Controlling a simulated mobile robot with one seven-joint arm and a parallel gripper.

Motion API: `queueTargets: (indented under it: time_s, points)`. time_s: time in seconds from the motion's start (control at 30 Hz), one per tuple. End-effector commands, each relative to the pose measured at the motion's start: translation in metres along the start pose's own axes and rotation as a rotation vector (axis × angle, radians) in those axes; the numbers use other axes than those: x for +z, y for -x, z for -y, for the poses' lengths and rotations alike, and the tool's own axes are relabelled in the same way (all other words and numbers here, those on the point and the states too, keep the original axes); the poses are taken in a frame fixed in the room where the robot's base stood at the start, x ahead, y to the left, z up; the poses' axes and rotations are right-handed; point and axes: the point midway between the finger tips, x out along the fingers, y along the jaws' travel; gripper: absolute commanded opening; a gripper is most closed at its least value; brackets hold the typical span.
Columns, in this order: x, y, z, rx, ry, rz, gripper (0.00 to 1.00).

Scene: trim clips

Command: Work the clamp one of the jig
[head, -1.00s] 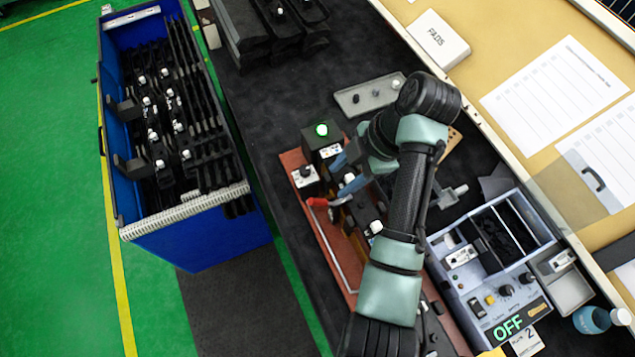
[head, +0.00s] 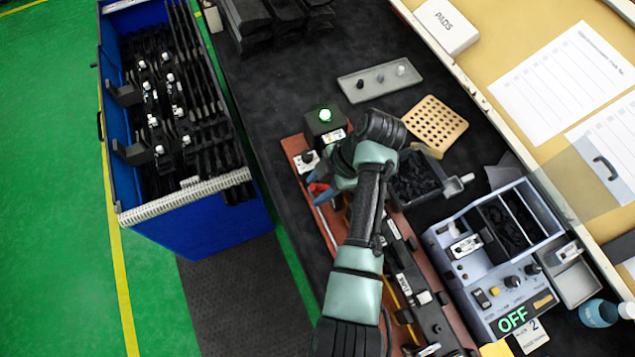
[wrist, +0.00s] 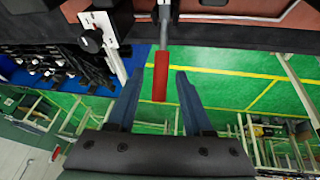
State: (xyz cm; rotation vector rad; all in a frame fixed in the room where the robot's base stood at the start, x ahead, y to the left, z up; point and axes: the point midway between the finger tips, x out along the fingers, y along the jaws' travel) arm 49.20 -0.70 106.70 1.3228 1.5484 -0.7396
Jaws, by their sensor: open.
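The jig is a long reddish-brown base (head: 293,148) with black fixtures, lying on the dark bench. At its far end a clamp has a red handle (head: 317,187), partly covered by my gripper (head: 318,194). In the wrist view the red handle (wrist: 160,82) points down the picture from a metal lever. It lies between the two blue fingers of my gripper (wrist: 159,74), with a gap on both sides. The gripper is open and holds nothing. My arm hides part of the jig's middle.
A black box with a lit green button (head: 325,116) stands at the jig's far end. A blue bin (head: 200,240) of black parts is at left. A grey tray (head: 380,93), a perforated wooden block (head: 434,125) and a control box reading OFF (head: 513,320) are at right.

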Motion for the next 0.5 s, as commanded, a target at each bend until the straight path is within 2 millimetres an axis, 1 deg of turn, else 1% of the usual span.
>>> queueTargets:
  time_s: [0.3,0.37,0.5]
  points:
    - [-0.0001,-0.0031,0.0002,0.000,0.001,0.000,0.51]
    - [-0.0001,-0.0030,0.0001,0.000,0.001,0.000,0.40]
    - [-0.0001,-0.0028,0.0001,0.000,0.001,0.000,0.15]
